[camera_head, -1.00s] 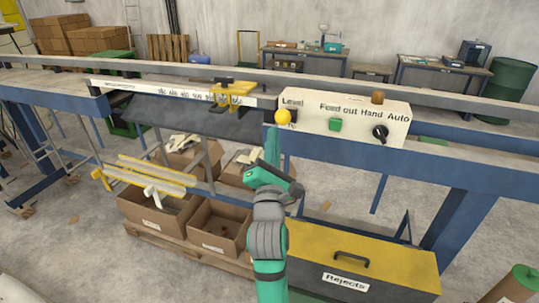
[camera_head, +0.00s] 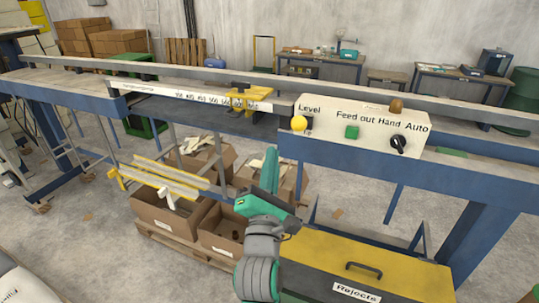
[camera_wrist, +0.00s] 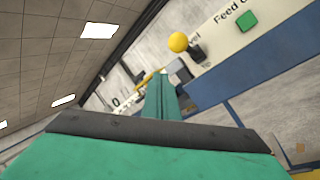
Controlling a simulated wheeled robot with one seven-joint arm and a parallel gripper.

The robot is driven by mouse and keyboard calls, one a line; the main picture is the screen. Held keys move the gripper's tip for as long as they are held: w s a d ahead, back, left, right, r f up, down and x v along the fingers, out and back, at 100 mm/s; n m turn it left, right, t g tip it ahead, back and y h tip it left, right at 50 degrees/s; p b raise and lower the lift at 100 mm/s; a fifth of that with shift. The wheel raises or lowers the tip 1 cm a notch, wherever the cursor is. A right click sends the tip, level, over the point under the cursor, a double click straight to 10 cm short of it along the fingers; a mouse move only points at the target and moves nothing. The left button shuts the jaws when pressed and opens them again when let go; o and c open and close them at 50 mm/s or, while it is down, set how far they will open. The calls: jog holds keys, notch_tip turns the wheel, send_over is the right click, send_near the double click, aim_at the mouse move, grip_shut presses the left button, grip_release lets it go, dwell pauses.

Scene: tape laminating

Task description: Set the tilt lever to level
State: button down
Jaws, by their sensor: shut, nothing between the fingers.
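The tilt lever shows as a yellow ball knob (camera_head: 299,123) at the left end of the white control panel (camera_head: 360,119), just below the word "Level". The knob also shows in the wrist view (camera_wrist: 178,42), ahead of the fingertips and slightly right. Its stem is mostly hidden behind the knob; a dark slot shows beside it. My gripper (camera_head: 271,152) is shut and empty. It points up, below and left of the knob, with a visible gap to it. In the wrist view the closed green fingers (camera_wrist: 160,95) point toward the machine, apart from the knob.
The panel also carries a green button (camera_head: 352,132) and a black rotary switch (camera_head: 398,144). A yellow stop (camera_head: 249,99) sits on the scale rail to the left. A blue beam runs below the panel. Cardboard boxes and a yellow-lidded rejects box (camera_head: 385,262) stand lower down.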

jog(key=shift+s+r, duration=0.3)
jog(key=shift+s, duration=0.65)
